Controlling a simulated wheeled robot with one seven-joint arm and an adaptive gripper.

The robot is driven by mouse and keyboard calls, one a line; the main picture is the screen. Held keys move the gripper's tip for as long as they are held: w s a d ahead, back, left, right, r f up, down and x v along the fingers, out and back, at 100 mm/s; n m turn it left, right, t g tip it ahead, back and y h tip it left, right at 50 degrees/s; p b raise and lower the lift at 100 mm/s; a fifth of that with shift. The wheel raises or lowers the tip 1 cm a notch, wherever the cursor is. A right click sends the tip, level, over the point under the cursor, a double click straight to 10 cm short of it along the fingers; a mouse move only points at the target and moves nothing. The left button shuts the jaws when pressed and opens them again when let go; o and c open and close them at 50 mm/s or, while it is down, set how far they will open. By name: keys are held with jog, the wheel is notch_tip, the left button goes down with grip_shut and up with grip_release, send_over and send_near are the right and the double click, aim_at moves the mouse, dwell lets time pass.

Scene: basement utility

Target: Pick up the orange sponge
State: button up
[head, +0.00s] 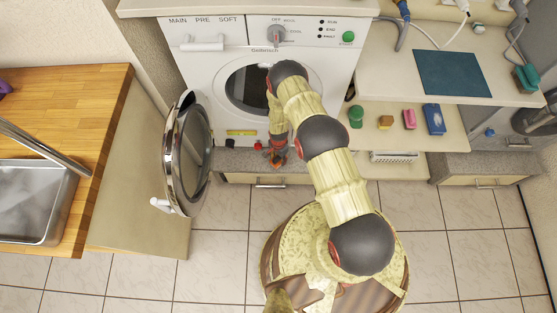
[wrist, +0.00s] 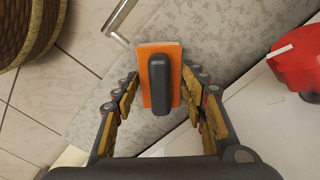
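The orange sponge (wrist: 145,75), with a dark grey grip on top, shows in the wrist view on a grey speckled ledge (wrist: 215,60). My gripper (wrist: 160,80) is open, with one finger on each side of the sponge. The fingertips look close to its edges; I cannot tell whether they touch it. In the head view my gripper (head: 277,152) is low in front of the washing machine (head: 225,60), and only a little orange of the sponge (head: 279,162) shows beneath it.
A red knob-like thing (wrist: 298,60) is close to the right of my gripper. The washer's round door (head: 188,155) stands open at the left.

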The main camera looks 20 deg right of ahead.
aim_at(278, 157)
jog(key=c, duration=0.6)
jog(key=shift+c, duration=0.7)
jog(key=shift+r+p, duration=0.3)
jog(key=shift+r, duration=0.2)
notch_tip(278, 157, up, 2)
jog(key=shift+w+r+p, duration=0.1)
jog(key=shift+r+p, duration=0.15)
jog(key=shift+p, duration=0.5)
jog(key=s+r+p, duration=0.5)
jog(key=s+r, duration=0.4)
jog(key=s, duration=0.5)
jog(key=shift+r, duration=0.25)
jog(key=shift+s+d, duration=0.1)
jog(key=shift+s, duration=0.05)
